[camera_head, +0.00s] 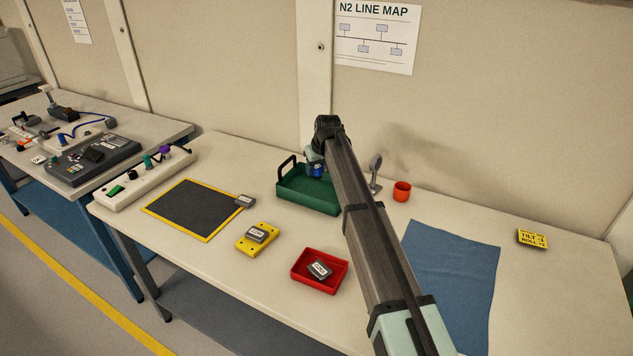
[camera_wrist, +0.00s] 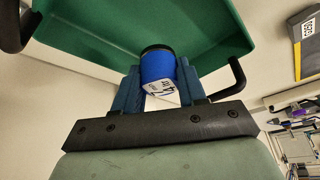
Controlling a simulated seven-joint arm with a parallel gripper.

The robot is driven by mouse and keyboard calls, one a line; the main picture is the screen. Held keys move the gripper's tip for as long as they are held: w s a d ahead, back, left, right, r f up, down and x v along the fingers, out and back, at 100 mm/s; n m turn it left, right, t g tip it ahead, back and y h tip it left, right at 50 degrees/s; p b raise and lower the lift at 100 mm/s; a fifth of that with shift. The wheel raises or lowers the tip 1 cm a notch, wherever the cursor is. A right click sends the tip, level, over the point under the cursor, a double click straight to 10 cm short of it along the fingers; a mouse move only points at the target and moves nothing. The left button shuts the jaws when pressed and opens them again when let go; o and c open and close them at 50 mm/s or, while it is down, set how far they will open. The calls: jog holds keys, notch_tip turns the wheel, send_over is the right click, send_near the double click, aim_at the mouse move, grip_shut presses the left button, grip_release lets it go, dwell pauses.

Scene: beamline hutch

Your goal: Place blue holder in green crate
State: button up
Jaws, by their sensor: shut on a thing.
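The blue holder (camera_wrist: 157,68) is a short blue cylinder with a dark rim and a white label. My gripper (camera_wrist: 158,85) is shut on it, with one finger on each side. In the head view the blue holder (camera_head: 315,170) shows at the end of my arm, over the green crate (camera_head: 309,201). The green crate has a dark handle at its left end, and my arm hides its right part. In the wrist view the green crate (camera_wrist: 85,35) lies behind the holder. I cannot tell whether the holder touches the crate's floor.
A red tray (camera_head: 319,284) with a grey labelled block stands in front. A yellow block (camera_head: 257,237) bears another grey block. A black mat with a yellow border (camera_head: 190,209) lies left. An orange cup (camera_head: 402,191), a grey stand (camera_head: 375,175) and a blue cloth (camera_head: 452,280) are right.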

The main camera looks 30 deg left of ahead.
aim_at(315, 190)
jog(key=shift+f, duration=3.55)
jog(key=shift+f, duration=0.1)
jog(key=o, duration=1.1)
jog(key=v, duration=1.2)
jog(key=shift+s, duration=0.1)
jog(key=shift+a, duration=0.1)
